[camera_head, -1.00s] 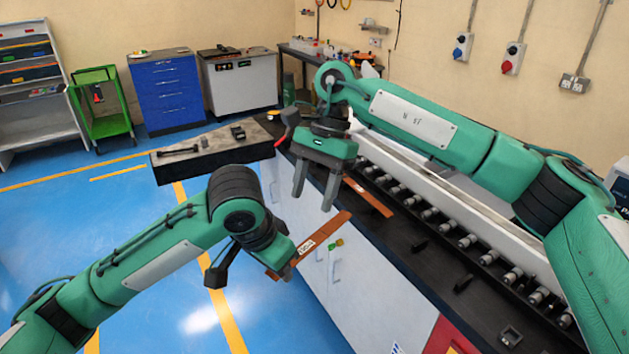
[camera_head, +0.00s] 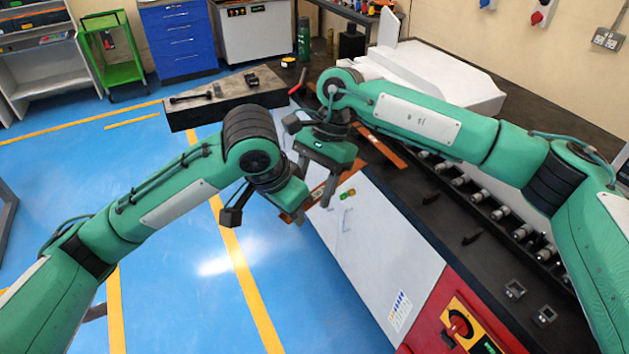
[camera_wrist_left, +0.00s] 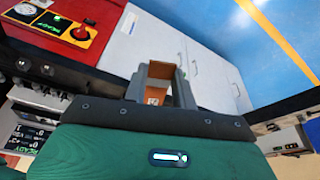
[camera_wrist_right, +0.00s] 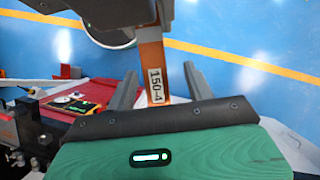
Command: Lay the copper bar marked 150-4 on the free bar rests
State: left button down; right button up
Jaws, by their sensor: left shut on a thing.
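The copper bar marked 150-4 (camera_head: 330,188) is held over the floor beside the bench front. Its white label (camera_wrist_right: 155,86) reads 150-4 in the right wrist view. My left gripper (camera_head: 293,208) is shut on the bar, which also shows between its fingers in the left wrist view (camera_wrist_left: 156,91). My right gripper (camera_head: 316,182) is open, with its fingers on either side of the bar and gaps visible to both. Small dark blocks (camera_head: 472,238) stand on the black bench top; I cannot tell whether they are the bar rests.
Another copper bar (camera_head: 383,147) lies on the bench top (camera_head: 415,215), near a row of rollers (camera_head: 480,194). A white machine cover (camera_head: 445,80) stands behind. A grey side table (camera_head: 222,104) holds tools at the back left. A red control panel (camera_head: 460,325) is at the front.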

jog(key=c, duration=1.1)
pick_arm(q)
jog(key=c, duration=1)
grip_release()
jog(key=shift+c, duration=0.2)
pick_arm(e)
jog(key=shift+r, duration=0.1)
grip_shut()
pick_arm(q)
jog(key=shift+r, duration=0.1)
